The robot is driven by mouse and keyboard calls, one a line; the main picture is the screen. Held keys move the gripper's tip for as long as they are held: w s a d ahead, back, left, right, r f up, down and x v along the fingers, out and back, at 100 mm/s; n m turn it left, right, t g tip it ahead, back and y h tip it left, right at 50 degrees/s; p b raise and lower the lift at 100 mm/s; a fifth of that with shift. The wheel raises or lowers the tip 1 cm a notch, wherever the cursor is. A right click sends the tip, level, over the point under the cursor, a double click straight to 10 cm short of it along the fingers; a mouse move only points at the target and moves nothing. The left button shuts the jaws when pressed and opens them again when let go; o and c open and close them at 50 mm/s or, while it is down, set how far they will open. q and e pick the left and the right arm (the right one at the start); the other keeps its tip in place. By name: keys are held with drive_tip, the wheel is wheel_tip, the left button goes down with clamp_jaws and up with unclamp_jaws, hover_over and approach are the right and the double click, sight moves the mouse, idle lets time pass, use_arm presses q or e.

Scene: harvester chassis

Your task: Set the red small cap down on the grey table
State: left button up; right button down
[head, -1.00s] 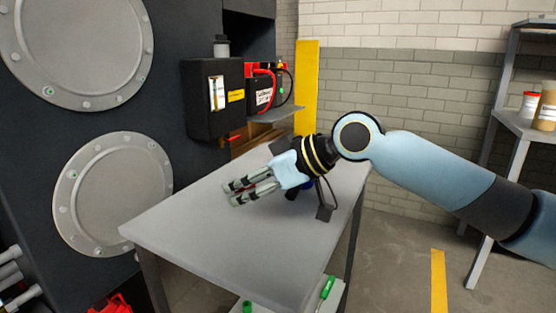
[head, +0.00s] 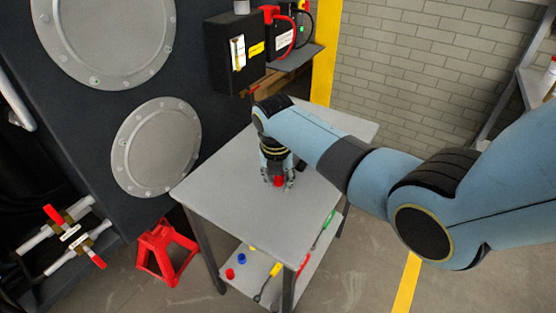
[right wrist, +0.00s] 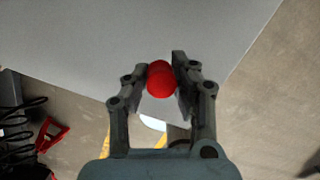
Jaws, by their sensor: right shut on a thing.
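The red small cap (head: 278,181) is between the fingers of my right gripper (head: 277,184), which points down over the grey table (head: 228,185). In the right wrist view the cap (right wrist: 160,78) sits between the two fingertips, with the grey tabletop (right wrist: 90,50) behind it. My right gripper (right wrist: 163,72) is shut on the cap. The cap is over the front middle part of the tabletop and low; I cannot tell whether it touches the surface. My left gripper is not in view.
The tabletop around the gripper is bare. A lower shelf (head: 252,284) holds a red cap (head: 229,273), a blue cap (head: 241,258) and several screwdrivers. A red jack stand (head: 165,250) is left of the table. A dark chassis wall with round covers (head: 155,147) stands behind.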

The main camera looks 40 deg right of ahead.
sight(278, 206)
drive_tip(key=shift+s+a+r+n, duration=0.15)
drive_tip(key=shift+s+n, duration=0.05)
drive_tip(key=shift+n, duration=0.1)
drive_tip(key=shift+a+h+p, duration=0.25)
drive_tip(key=shift+h+p, duration=0.05)
drive_tip(key=shift+p, duration=0.15)
drive_tip(key=b+x, duration=0.1)
drive_tip(key=x, duration=0.1)
drive_tip(key=b+x, duration=0.2)
drive_tip(key=a+b+x, duration=0.1)
drive_tip(key=x, duration=0.1)
drive_tip(key=shift+s+d, duration=0.1)
drive_tip(key=shift+s, duration=0.25)
drive_tip(key=shift+b+x, duration=0.7)
drive_tip(key=shift+x, duration=0.05)
drive_tip(key=shift+s+f, duration=0.3)
